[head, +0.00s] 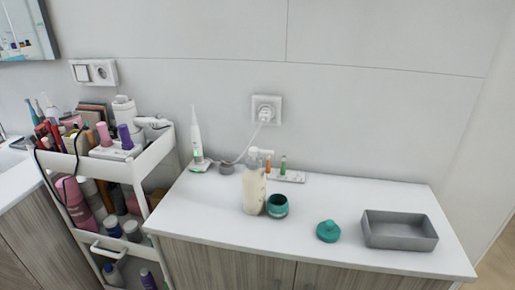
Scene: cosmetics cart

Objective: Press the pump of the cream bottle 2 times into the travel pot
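The cream bottle (254,189) stands upright on the white counter. The travel pot (277,206) is a small teal open pot just to the right of the bottle's base; I cannot tell whether the two touch. A teal lid with a knob (328,231) lies apart on the counter, further right. Neither of my grippers is in view.
A grey open tray (399,230) sits at the counter's right. An electric toothbrush (197,139) on its charger and a small white holder (287,175) stand behind. A full white cart (150,172) is at left.

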